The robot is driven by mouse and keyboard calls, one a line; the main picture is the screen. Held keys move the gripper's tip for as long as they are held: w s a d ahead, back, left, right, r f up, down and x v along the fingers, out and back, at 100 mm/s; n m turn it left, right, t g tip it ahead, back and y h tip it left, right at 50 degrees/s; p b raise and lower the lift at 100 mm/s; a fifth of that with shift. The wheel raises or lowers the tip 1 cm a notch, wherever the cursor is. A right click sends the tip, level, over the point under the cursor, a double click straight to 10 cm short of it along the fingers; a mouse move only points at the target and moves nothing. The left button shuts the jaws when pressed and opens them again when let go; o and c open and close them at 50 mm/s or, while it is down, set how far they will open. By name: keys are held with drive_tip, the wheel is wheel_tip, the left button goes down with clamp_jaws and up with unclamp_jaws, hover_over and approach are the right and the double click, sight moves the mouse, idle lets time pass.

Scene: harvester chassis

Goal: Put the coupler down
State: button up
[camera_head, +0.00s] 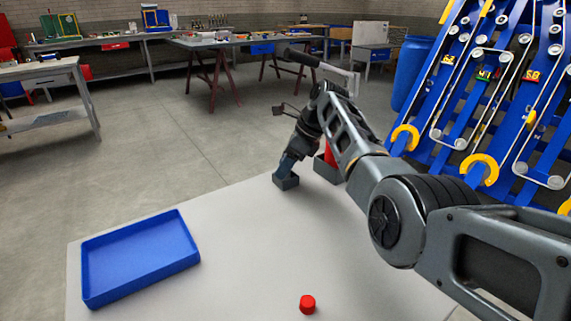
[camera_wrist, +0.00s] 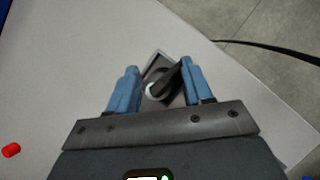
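My gripper (camera_head: 287,168) is low over the table's far edge, pointing down at a small dark grey square holder (camera_head: 287,183). In the wrist view, my gripper's (camera_wrist: 160,80) two blue fingers stand apart. Between them is a dark cylindrical piece with a pale round end, which looks like the coupler (camera_wrist: 167,82). It lies tilted in the picture over the square grey holder (camera_wrist: 158,61), close to the right finger. A gap shows beside the left finger. I cannot tell whether the coupler rests in the holder. In the head view the coupler is hidden.
A second grey holder (camera_head: 325,171) with a red part (camera_head: 329,153) stands just right of my gripper. A blue tray (camera_head: 140,260) is at the table's left. A red cap (camera_head: 307,304) lies near the front. The pale table (camera_head: 235,240) is otherwise clear.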

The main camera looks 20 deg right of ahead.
drive_tip(key=shift+p+v, duration=0.55)
drive_tip(key=shift+v, duration=3.2)
